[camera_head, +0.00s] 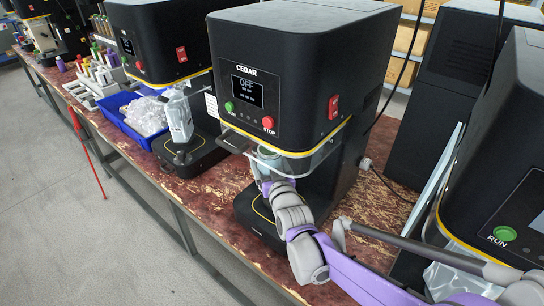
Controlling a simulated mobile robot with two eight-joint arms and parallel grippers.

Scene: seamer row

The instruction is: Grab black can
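No black can is clearly visible in the head view. My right arm comes in from the lower right, and its wrist reaches under the head of the black CEDAR machine (300,60). My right gripper (268,183) is at the machine's work space, partly hidden by the wrist and the clear guard (318,157). Its fingers cannot be made out, so I cannot tell whether it is open or holds something. A small pale grey-green round part (264,163) shows just above it behind the guard. My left gripper is not in view.
The machine's display reads OFF. Similar machines stand left (160,40) and right (500,190) on the worn red-brown bench (215,190). A blue crate (112,108) of clear bags and a rack of colored cans or spools (95,75) stand farther left. Open floor lies left.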

